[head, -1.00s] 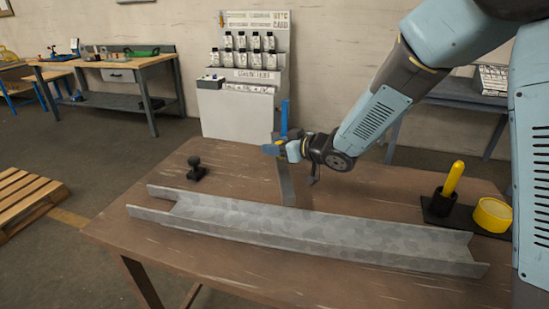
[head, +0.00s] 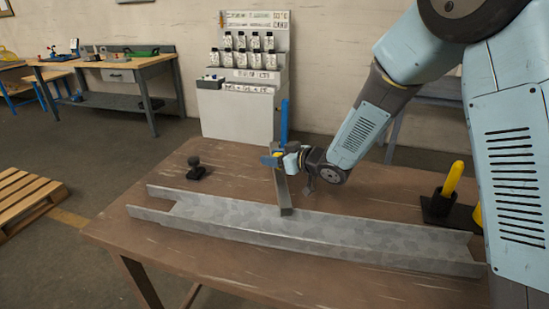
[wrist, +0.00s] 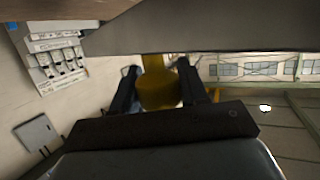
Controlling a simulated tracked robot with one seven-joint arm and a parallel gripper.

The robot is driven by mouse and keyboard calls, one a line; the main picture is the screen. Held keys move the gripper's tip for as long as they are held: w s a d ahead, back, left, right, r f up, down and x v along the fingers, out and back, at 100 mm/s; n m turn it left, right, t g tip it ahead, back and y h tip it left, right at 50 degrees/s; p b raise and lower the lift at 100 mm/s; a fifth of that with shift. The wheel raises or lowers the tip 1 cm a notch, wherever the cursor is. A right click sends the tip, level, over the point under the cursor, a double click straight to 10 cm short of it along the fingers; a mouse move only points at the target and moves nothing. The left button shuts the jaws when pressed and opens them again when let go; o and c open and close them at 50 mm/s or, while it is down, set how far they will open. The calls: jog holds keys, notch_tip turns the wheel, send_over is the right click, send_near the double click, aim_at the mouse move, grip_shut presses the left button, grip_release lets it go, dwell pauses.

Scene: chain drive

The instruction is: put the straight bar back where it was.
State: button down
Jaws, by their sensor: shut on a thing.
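The straight bar (head: 282,190) is a flat grey strip with a yellow grip. It hangs roughly upright below my gripper (head: 278,160). In the wrist view its yellow grip (wrist: 158,90) sits between the two dark fingers of my gripper (wrist: 158,88), which is shut on it, and a broad grey face crosses the top. In the head view the bar's lower end overlaps the far wall of a long grey metal channel (head: 230,219) lying across the table. I cannot tell whether the bar touches the channel.
A black knob-like piece (head: 196,169) stands at the table's left. A dark holder (head: 438,206) with a yellow-handled thing (head: 453,177) is at the right, beside my arm. A blue upright (head: 284,118) shows behind my gripper.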

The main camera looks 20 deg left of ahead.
jog(key=shift+f, duration=0.25)
jog(key=c, duration=0.6)
grip_release()
jog(key=shift+r, duration=0.3)
jog(key=v, duration=1.2)
jog(key=shift+s, duration=0.1)
jog(key=shift+r, duration=0.1)
